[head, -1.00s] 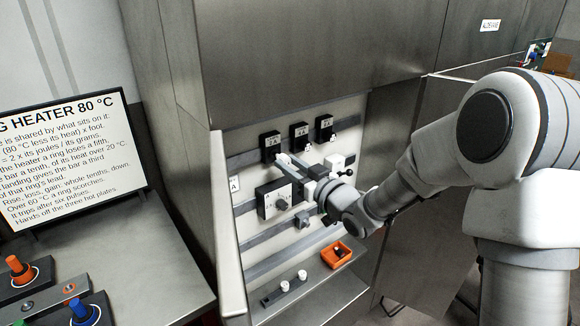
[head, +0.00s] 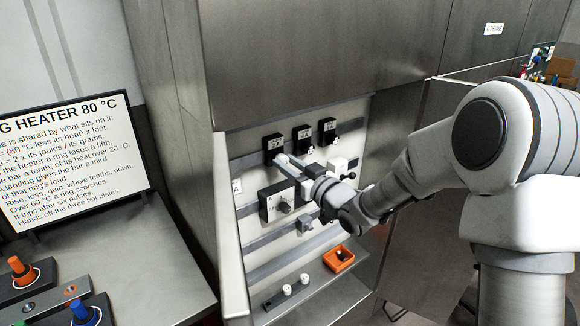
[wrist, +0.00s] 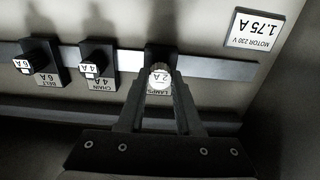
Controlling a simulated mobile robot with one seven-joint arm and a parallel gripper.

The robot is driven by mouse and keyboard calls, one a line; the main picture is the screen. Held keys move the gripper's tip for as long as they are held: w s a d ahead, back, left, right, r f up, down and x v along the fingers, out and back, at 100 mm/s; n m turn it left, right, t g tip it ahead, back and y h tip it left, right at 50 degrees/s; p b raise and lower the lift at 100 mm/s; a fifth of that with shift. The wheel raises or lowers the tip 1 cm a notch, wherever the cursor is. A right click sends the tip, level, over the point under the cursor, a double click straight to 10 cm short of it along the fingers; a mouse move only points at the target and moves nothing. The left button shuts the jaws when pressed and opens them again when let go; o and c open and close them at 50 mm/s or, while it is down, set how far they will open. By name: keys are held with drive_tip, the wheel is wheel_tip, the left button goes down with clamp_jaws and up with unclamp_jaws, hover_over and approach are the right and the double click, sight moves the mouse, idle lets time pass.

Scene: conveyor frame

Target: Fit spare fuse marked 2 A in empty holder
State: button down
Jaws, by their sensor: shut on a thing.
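My gripper (wrist: 158,82) is shut on a pale round fuse (wrist: 160,77) marked 2 A. It holds the fuse at the front of the black holder above the LAMPS 2 A label (wrist: 158,88), seen upside down in the wrist view. The fuse overlaps the holder there; I cannot tell how deep it sits. In the head view my gripper (head: 283,160) reaches the leftmost black holder (head: 272,145) on the panel.
The CHAIN 4 A holder (wrist: 95,55) and BELT 6 A holder (wrist: 38,58) carry fuses. Below the panel are an orange tray (head: 351,262) and a rack (head: 270,304) with two white pieces. A switch box (head: 277,202) sits under my gripper. The cabinet's side wall (head: 229,232) stands left.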

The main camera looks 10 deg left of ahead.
drive_tip(key=shift+w+a, duration=0.35)
drive_tip(key=shift+a, duration=0.05)
drive_tip(key=c, duration=0.5)
unclamp_jaws()
drive_tip(key=b+v, duration=0.1)
drive_tip(key=v, duration=1.6)
drive_tip(key=shift+d, duration=0.2)
